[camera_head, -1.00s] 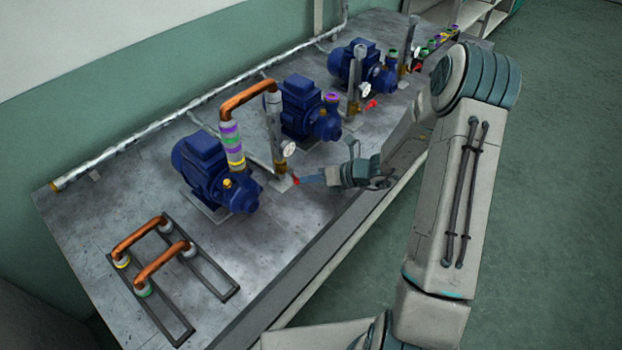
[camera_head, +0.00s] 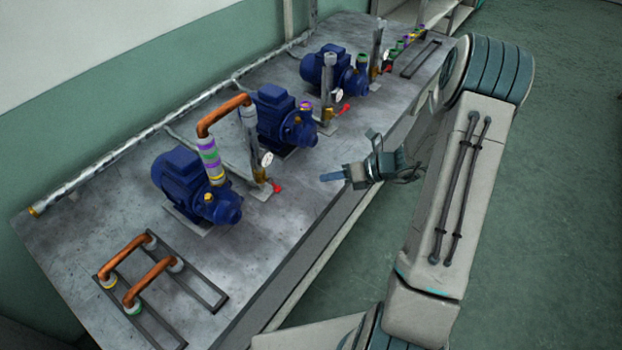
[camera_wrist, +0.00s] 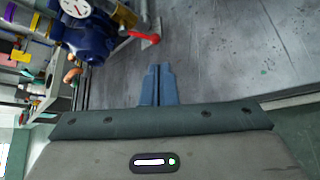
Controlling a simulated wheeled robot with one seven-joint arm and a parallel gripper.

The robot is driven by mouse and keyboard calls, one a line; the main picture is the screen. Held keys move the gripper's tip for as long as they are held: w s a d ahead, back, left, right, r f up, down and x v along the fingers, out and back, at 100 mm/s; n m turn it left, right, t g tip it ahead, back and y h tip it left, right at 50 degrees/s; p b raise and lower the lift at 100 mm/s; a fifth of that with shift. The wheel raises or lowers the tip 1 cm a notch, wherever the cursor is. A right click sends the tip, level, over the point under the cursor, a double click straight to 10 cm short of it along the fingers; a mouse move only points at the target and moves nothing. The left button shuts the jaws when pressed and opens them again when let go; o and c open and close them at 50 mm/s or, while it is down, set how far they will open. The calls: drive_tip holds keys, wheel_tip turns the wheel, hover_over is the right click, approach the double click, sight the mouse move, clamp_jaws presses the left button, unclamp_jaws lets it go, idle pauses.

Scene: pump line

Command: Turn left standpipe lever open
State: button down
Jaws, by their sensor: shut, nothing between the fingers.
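The left standpipe (camera_head: 250,130) stands beside the left blue pump, with a white gauge (camera_head: 267,159) and a brass valve (camera_head: 260,175) low on it. Its small red lever (camera_head: 276,187) sticks out from the valve toward the bench's front edge. My gripper (camera_head: 332,177) is right of this lever, clearly apart from it, with its blue fingers pointing left. In the wrist view the fingers (camera_wrist: 158,78) are together and empty. A red lever (camera_wrist: 143,36) shows ahead of them there; I cannot tell which standpipe it belongs to.
A copper pipe (camera_head: 222,112) joins the left pump (camera_head: 184,178) to the left standpipe. The middle standpipe with its red lever (camera_head: 345,107) and the middle pump (camera_head: 272,108) stand behind. Copper pipes on a rack (camera_head: 150,283) lie front left. The bench surface around my fingers is clear.

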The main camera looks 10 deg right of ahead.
sight(275, 186)
wheel_tip(275, 186, up, 5)
drive_tip(key=a+n+g+h+p, duration=0.1)
drive_tip(key=n+h+p, duration=0.1)
drive_tip(key=p, duration=0.4)
drive_tip(key=x, duration=0.9)
drive_tip(key=p+x, duration=0.1)
drive_tip(key=x, duration=0.4)
drive_tip(key=shift+s+f, duration=0.3)
drive_tip(key=shift+f, duration=0.15)
drive_tip(key=shift+d, duration=0.2)
